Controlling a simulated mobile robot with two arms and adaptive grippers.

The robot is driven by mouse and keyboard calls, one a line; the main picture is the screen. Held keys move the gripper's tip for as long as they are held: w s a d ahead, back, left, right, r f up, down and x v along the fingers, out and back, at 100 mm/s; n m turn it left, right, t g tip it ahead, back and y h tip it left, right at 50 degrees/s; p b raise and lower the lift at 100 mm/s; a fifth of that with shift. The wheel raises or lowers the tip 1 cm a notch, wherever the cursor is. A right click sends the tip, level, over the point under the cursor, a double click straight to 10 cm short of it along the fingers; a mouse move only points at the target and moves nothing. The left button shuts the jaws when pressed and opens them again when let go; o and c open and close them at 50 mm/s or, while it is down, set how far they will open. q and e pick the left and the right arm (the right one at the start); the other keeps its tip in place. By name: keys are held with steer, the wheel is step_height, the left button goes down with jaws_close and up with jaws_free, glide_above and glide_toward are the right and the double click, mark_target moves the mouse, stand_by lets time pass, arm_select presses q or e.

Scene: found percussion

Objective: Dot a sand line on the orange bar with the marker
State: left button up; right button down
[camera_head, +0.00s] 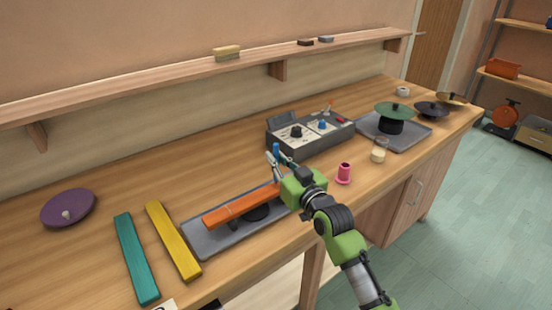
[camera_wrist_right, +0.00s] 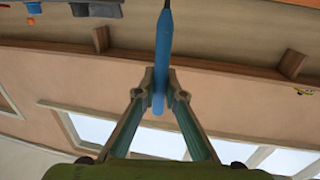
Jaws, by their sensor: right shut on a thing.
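The orange bar (camera_head: 232,209) lies across dark round supports on a grey tray (camera_head: 212,242), near the front of the bench. My right gripper (camera_head: 275,157) is at the bar's right end and above it, shut on the blue marker (camera_head: 276,150). In the right wrist view the marker (camera_wrist_right: 165,42) sits between both fingertips (camera_wrist_right: 160,88), its dark tip away from the palm. In the head view my gripper covers part of the tray and perhaps the bar's right end. I cannot tell if the tip touches anything. My left gripper is not in view.
Teal (camera_head: 136,258) and yellow (camera_head: 172,240) bars lie left of the tray, with a purple disc (camera_head: 68,208) beyond. A grey control box (camera_head: 310,134) stands behind my gripper. A pink spool (camera_head: 344,173) and small jar (camera_head: 379,151) stand right. A shelf (camera_head: 150,81) runs along the wall.

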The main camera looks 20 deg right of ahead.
mark_target(276, 144)
stand_by(0.9)
steer(key=shift+p, duration=0.5)
steer(key=shift+f+b, duration=0.4)
steer(key=shift+f, duration=0.25)
stand_by(1.2)
step_height(276, 144, up, 7)
steer(key=p, duration=0.7)
steer(key=shift+r, duration=0.1)
